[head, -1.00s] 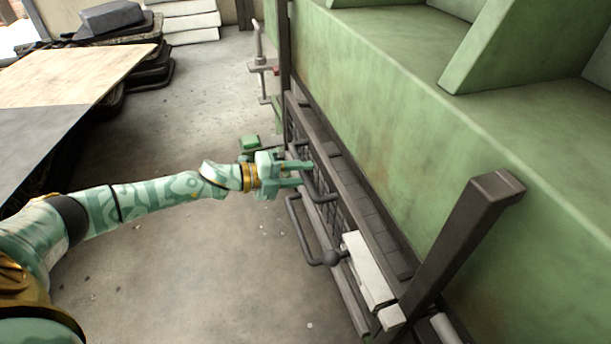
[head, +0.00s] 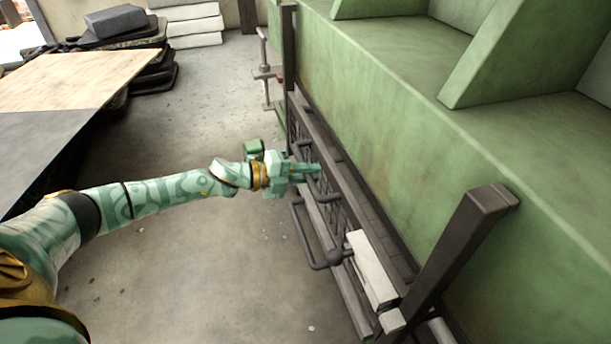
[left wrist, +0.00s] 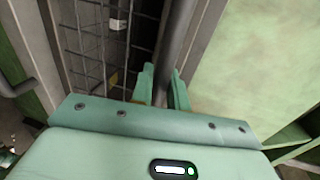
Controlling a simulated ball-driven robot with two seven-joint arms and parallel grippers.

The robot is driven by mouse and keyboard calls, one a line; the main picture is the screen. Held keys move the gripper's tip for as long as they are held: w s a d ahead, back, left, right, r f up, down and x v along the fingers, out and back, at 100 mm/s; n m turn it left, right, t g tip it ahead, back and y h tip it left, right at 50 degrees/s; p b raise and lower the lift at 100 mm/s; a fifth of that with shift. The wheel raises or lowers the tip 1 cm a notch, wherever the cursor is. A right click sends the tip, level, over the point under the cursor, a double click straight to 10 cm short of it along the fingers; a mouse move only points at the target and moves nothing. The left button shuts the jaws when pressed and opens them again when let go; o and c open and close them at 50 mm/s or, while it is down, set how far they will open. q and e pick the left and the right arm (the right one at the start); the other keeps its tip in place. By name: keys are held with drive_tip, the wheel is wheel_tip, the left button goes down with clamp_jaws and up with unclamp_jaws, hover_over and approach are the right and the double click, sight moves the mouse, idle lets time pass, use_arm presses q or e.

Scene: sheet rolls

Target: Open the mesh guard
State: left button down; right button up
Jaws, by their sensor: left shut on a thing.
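The mesh guard (head: 345,222) is a dark framed wire grid along the front of the green machine. It also fills the left part of the left wrist view (left wrist: 90,48). A dark bar handle (left wrist: 179,38) stands out from the guard. My left gripper (head: 314,172) is at the guard's handle, and its two fingers are shut on the bar, one on each side, in the left wrist view (left wrist: 163,82). My right gripper is not in view.
A dark post (head: 462,250) rises at the right. A table (head: 75,80) stands at the left. Grey floor (head: 190,265) between is clear.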

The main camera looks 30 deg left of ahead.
use_arm(q)
wheel_tip(320, 180, up, 22)
drive_tip(key=p, duration=1.6)
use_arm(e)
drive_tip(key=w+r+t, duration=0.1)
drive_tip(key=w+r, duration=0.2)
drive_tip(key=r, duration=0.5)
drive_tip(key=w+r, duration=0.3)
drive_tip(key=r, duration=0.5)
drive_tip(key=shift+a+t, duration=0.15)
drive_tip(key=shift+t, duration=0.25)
use_arm(q)
drive_tip(key=shift+f, duration=0.15)
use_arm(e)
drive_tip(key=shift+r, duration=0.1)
use_arm(q)
drive_tip(key=c, duration=1.4)
unclamp_jaws()
drive_tip(key=shift+c, duration=0.2)
drive_tip(key=p+v, duration=0.1)
drive_tip(key=v, duration=1.5)
drive_tip(key=shift+a, duration=0.2)
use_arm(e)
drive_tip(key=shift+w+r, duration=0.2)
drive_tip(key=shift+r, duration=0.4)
use_arm(q)
drive_tip(key=shift+s+f, duration=0.1)
drive_tip(key=shift+s, duration=0.05)
